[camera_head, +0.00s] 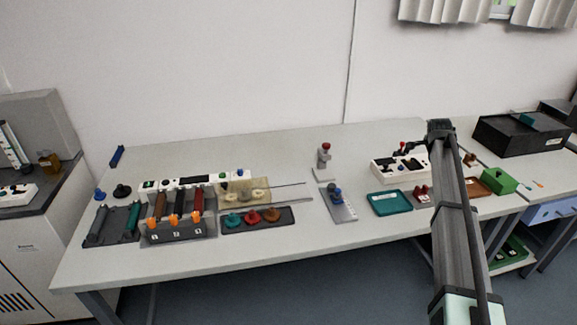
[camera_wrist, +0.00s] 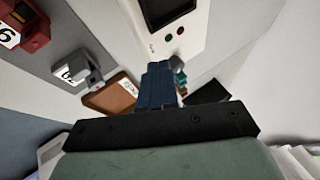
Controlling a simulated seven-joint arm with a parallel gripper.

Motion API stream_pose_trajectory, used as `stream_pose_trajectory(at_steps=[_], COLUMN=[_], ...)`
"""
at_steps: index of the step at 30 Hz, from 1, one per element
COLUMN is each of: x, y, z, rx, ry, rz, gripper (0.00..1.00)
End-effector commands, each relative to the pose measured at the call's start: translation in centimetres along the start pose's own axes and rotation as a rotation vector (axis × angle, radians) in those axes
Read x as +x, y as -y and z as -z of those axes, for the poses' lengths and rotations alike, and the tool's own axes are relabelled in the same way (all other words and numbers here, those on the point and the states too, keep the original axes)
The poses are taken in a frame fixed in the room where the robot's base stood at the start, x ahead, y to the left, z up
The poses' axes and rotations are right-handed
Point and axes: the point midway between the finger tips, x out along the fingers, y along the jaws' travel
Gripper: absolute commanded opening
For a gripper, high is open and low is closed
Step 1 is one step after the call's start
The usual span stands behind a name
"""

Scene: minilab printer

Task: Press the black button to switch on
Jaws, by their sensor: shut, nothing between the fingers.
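My gripper (camera_wrist: 160,68) is shut and empty in the wrist view, with its blue fingers together and pointing up the picture. Ahead of it is a white device (camera_wrist: 201,22) with a dark screen and a red and a green dot. A grey round part (camera_wrist: 177,62) and a teal part show just beside the fingertips; I cannot tell whether they touch. In the head view the white box (camera_head: 385,173) stands left of my arm, with red and dark parts on top. I cannot single out the black button in either view; the fingers may hide it.
A brown tray (camera_wrist: 110,95), a grey block (camera_wrist: 78,72) and a red block (camera_wrist: 25,28) lie left of the fingers. In the head view a teal tray (camera_head: 389,203) and a green box (camera_head: 499,181) flank my arm. Bare tabletop (camera_head: 270,160) lies farther left.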

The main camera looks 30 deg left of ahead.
Motion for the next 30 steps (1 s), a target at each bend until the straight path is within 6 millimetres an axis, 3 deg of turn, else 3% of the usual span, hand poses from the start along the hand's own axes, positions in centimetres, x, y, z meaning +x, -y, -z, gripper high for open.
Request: stream_pose_trajectory(at_steps=[3,15,30], x=[-0.8,-4.4,-10.9], y=[3.0,10.5,16.6], z=[-4.2,-17.9,-35.8], rx=[-0.049,-0.203,-0.435], ry=[0.029,0.118,0.194], rz=[0.006,0.022,0.034], gripper=[0.0,0.0,0.0])
